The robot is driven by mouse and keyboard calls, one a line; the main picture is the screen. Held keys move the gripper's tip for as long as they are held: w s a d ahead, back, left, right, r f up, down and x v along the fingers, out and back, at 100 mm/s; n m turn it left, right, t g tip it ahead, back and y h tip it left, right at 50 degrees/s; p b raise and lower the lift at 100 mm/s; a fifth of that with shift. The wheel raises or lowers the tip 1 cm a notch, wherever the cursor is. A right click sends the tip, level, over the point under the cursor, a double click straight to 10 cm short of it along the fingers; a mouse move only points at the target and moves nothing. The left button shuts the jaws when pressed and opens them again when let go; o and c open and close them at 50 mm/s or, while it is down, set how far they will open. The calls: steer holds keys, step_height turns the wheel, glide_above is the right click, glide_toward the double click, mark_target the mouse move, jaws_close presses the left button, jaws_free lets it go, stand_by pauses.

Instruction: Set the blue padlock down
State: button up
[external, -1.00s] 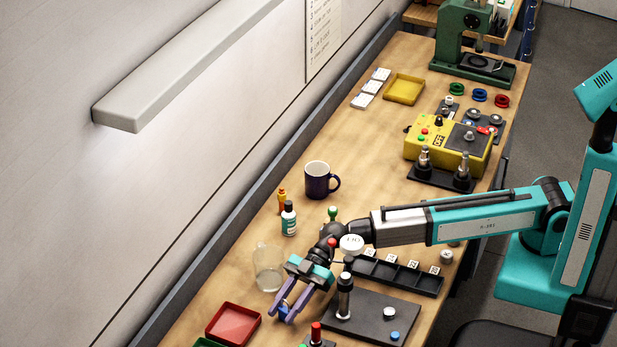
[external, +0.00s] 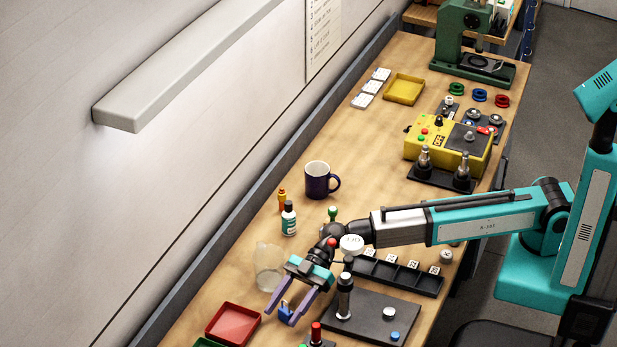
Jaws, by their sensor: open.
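The blue padlock (external: 285,313) is a small blue block with a shackle on top. It sits on the wooden bench, between the fingers of my gripper (external: 281,311). My gripper has purple fingers and is open, with one finger to each side of the padlock. The fingers point down towards the bench. Whether either finger still touches the padlock is too small to tell.
A red tray (external: 233,324) lies left of my gripper and a clear jar (external: 268,268) stands behind it. A dark plate (external: 371,318) with a metal post (external: 344,297) is to the right. A red-topped knob (external: 316,333) stands close in front.

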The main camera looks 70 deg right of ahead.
mark_target(284, 311)
steer(key=shift+d+r, duration=0.1)
steer(key=s+d+b, duration=0.1)
steer(key=d, duration=0.3)
steer(key=s+d+b, duration=0.1)
steer(key=d, duration=0.4)
steer(key=d+r+b, duration=0.1)
steer(key=d+b, duration=0.1)
steer(key=d, duration=0.3)
steer(key=shift+s+d, duration=0.15)
steer(key=shift+s, duration=0.25)
steer(key=shift+w+a+p, duration=0.4)
steer(key=shift+a+p, duration=0.1)
steer(key=shift+a, duration=1.4)
steer(key=shift+w+a+p, duration=0.35)
steer(key=shift+a+p, duration=0.2)
steer(key=shift+a, duration=1.3)
steer(key=shift+w+a+p, duration=0.4)
steer(key=shift+a+p, duration=0.1)
steer(key=shift+a, duration=1.4)
